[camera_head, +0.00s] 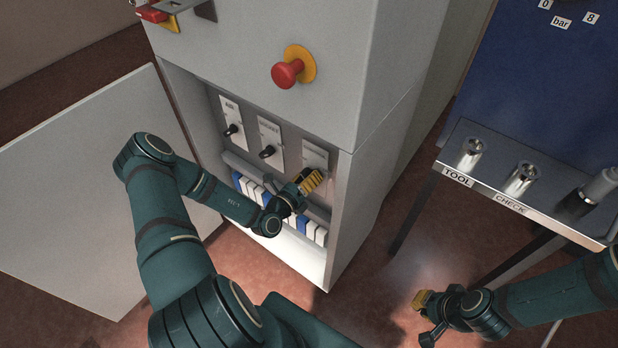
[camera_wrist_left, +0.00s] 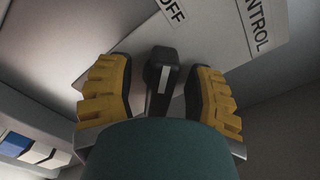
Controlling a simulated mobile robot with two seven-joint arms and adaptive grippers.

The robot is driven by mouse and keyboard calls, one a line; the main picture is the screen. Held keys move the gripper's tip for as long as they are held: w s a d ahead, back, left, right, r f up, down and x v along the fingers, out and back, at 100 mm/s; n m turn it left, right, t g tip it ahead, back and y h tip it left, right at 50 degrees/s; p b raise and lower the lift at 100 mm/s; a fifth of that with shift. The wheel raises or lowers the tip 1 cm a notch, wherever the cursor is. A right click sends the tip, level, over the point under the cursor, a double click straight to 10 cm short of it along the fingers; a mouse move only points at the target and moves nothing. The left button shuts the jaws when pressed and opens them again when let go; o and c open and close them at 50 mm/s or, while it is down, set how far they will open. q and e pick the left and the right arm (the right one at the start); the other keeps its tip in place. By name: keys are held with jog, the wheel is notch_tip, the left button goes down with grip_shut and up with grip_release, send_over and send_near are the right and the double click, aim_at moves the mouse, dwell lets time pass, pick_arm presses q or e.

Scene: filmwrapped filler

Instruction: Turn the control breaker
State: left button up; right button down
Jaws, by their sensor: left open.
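The control breaker is the rightmost of three switch plates in the open cabinet. Its plate (camera_head: 315,155) is partly hidden by my left gripper in the head view. In the left wrist view its plate (camera_wrist_left: 205,30) reads "CONTROL" and "OFF". Its black handle (camera_wrist_left: 161,80) with a white mark stands between my left gripper's yellow fingers. My left gripper (camera_head: 312,181) is open around the handle, with a gap showing on both sides; it also shows in the left wrist view (camera_wrist_left: 160,95). My right gripper (camera_head: 424,300) is low at the right, away from the cabinet; its opening is unclear.
Two other breakers, one marked AIR (camera_head: 231,122) and a middle one (camera_head: 270,143), sit to the left. A red emergency button (camera_head: 287,73) is above. The cabinet door (camera_head: 90,190) stands open. A labelled bench (camera_head: 510,187) is at right.

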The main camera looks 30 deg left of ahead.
pick_arm(q)
grip_shut()
jog(key=shift+r, duration=0.1)
